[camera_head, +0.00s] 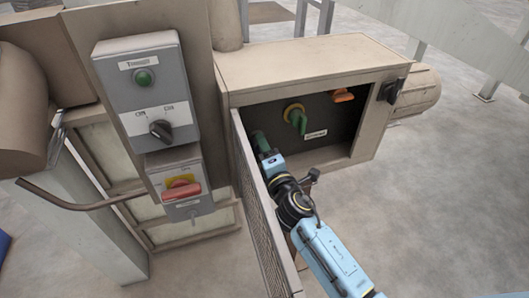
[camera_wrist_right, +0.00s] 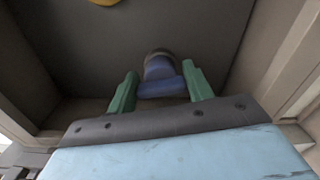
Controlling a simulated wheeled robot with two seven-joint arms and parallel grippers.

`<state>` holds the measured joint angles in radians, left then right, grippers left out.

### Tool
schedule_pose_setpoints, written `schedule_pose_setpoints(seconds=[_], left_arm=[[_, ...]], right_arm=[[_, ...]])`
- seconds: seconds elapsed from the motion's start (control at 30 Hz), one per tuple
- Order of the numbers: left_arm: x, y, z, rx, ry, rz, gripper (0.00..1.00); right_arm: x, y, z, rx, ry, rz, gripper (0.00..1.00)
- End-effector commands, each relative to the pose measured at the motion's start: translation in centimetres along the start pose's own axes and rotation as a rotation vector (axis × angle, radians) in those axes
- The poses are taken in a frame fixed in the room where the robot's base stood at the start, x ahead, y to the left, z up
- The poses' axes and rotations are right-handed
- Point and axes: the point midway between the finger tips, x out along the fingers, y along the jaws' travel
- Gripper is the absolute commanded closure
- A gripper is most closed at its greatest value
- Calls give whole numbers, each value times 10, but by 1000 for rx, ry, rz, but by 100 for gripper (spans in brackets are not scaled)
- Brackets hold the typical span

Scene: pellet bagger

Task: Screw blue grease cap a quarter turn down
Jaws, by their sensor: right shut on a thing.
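The blue grease cap (camera_wrist_right: 160,88) sits on a short stub on the dark back wall of the open cabinet in the right wrist view. My right gripper (camera_wrist_right: 161,92) has its green fingers on either side of the cap and is shut on it. In the head view my right gripper (camera_head: 262,146) reaches into the left part of the cabinet, and the cap is hidden there. The cap's turn angle cannot be told. My left gripper is not in view.
The cabinet (camera_head: 310,62) also holds a green handle on a yellow disc (camera_head: 296,116) and an orange handle (camera_head: 343,95), right of the gripper. Its open mesh door (camera_head: 262,222) stands close left of my arm. A switch box (camera_head: 140,80) and red-handled switch (camera_head: 182,190) are further left.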

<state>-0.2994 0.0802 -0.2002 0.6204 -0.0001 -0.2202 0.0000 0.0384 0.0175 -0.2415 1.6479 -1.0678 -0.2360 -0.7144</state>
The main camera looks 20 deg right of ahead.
Motion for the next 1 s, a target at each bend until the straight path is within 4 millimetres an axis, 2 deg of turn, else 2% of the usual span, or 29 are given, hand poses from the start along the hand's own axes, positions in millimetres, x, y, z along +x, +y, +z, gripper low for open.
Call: schedule_pose_setpoints(seconds=[0.4,0.97,1.0], left_arm=[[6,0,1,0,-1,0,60],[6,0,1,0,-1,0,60],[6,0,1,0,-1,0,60]], right_arm=[[0,-1,0,199,-1,0,72],[0,-1,0,227,0,-1,72],[0,-1,0,227,0,-1,46]])
